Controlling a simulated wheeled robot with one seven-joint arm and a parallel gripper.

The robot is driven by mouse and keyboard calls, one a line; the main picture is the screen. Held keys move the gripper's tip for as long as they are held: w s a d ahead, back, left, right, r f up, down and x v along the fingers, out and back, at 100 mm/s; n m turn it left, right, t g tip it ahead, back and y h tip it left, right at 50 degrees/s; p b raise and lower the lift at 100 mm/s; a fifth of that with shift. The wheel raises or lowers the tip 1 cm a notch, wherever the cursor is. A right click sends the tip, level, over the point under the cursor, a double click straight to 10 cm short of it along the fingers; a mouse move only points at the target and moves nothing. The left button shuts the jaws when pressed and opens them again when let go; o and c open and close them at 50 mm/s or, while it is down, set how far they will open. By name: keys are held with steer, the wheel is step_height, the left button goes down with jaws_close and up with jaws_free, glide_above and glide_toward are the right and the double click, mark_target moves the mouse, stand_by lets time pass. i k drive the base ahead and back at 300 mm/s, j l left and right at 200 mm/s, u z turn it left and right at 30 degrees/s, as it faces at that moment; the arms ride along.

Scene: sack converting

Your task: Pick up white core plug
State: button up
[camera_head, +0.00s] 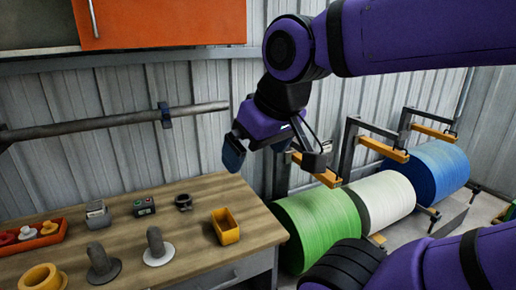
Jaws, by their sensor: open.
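A small white core plug (26,233) sits in a shallow orange-red tray (62,237) at the left end of the wooden table. Beside it in the tray are a red plug (6,239) and a small orange-yellow piece (48,227). My gripper (273,156) is open and empty, its two fingers spread wide. It hangs in the air near the table's right end, well to the right of the tray and higher than it. The tray's left end is cut off by the picture's edge.
On the table (195,200) stand a grey post on a white base (158,258), a dark grey post (103,262), a yellow ring (42,278), a yellow bin (225,226) and small devices. Green (318,228), white and blue rolls lie to the right. A pipe (110,121) runs along the wall.

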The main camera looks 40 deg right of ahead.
mark_target(27, 234)
steer(key=i+j, duration=0.2)
steer(key=j, duration=0.3)
steer(key=i+j+z, duration=0.15)
steer(key=j, duration=0.35)
steer(key=i+j, duration=0.25)
steer(key=j, duration=0.25)
steer(key=i+j+z, duration=0.1)
steer(key=j, duration=0.4)
steer(key=i+j+z, duration=0.1)
steer(key=j, duration=0.45)
steer(key=i+j, duration=0.25)
steer(key=j, duration=0.3)
steer(key=i+j+z, duration=0.1)
steer(key=j, duration=0.45)
steer(key=i+j+z, duration=0.1)
steer(key=j, duration=0.45)
steer(key=i, duration=0.05)
